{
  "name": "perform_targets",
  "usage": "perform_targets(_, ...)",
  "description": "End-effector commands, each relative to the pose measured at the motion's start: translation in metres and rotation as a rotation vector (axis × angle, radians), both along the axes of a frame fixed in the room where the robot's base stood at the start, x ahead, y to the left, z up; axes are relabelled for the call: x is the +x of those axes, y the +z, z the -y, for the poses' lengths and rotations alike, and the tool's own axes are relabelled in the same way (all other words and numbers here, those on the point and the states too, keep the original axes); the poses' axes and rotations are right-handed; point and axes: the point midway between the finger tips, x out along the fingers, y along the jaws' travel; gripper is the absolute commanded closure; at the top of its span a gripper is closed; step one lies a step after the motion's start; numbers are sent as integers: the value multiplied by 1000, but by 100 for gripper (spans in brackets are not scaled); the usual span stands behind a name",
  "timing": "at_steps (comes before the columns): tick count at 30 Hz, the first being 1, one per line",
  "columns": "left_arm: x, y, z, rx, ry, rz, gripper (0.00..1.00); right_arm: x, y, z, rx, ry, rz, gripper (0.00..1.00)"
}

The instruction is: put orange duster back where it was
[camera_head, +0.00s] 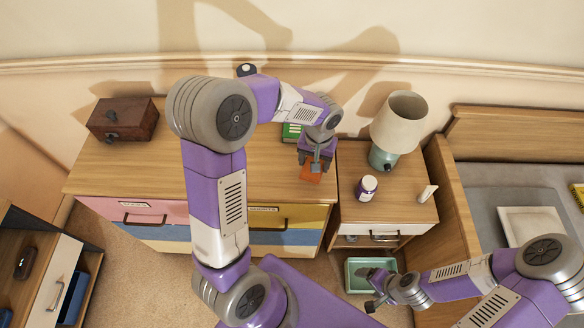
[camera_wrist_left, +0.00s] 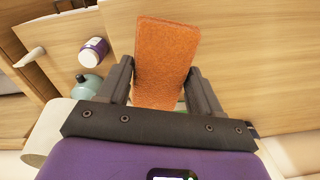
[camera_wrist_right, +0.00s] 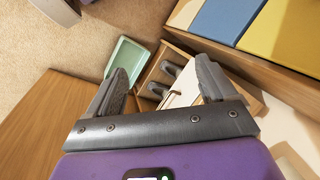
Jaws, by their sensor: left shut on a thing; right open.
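The orange duster (camera_head: 311,173) is a flat orange block. My left gripper (camera_head: 317,160) is shut on it above the right end of the wooden dresser top. In the left wrist view the duster (camera_wrist_left: 165,60) stands out between the two fingers of my left gripper (camera_wrist_left: 158,85). From these views I cannot tell whether the duster touches the dresser. My right gripper (camera_head: 372,292) is open and empty, low in front of the nightstand; it also shows in the right wrist view (camera_wrist_right: 165,85).
A green box (camera_head: 293,131) lies behind the duster. A brown wooden box (camera_head: 123,118) stands at the dresser's left end. The nightstand (camera_head: 400,207) holds a lamp (camera_head: 399,125) and a purple bottle (camera_head: 366,187). A green tray (camera_head: 357,282) lies on the floor. The dresser's middle is clear.

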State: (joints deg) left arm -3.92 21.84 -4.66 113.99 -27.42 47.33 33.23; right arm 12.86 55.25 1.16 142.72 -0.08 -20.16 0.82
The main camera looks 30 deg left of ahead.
Motion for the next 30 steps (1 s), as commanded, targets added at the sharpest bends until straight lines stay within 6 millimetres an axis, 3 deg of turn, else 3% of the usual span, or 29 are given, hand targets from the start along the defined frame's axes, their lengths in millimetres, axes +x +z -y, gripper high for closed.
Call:
perform_targets(1, 4, 4, -13, -1, 80, 11, 64, 0, -16, 0, -1, -1, -1, 7)
perform_targets(3, 5, 17, -27, -8, 176, 10, 64, -1, -24, 0, -1, -1, -1, 0)
perform_targets(7, 3, 28, -41, -22, 282, 3, 64, 0, -33, 0, -1, -1, -1, 0)
perform_targets(19, 1, -21, -44, -25, 301, 0, 64, 0, -48, 0, 0, -1, 0, 0)
perform_targets(25, 1, -55, -44, -26, 301, -2, 64, 0, -59, 0, 0, 0, 0, 0)
perform_targets(30, 2, -63, -44, -25, 300, 2, 64, 0, -61, 0, 0, 0, 0, 0)
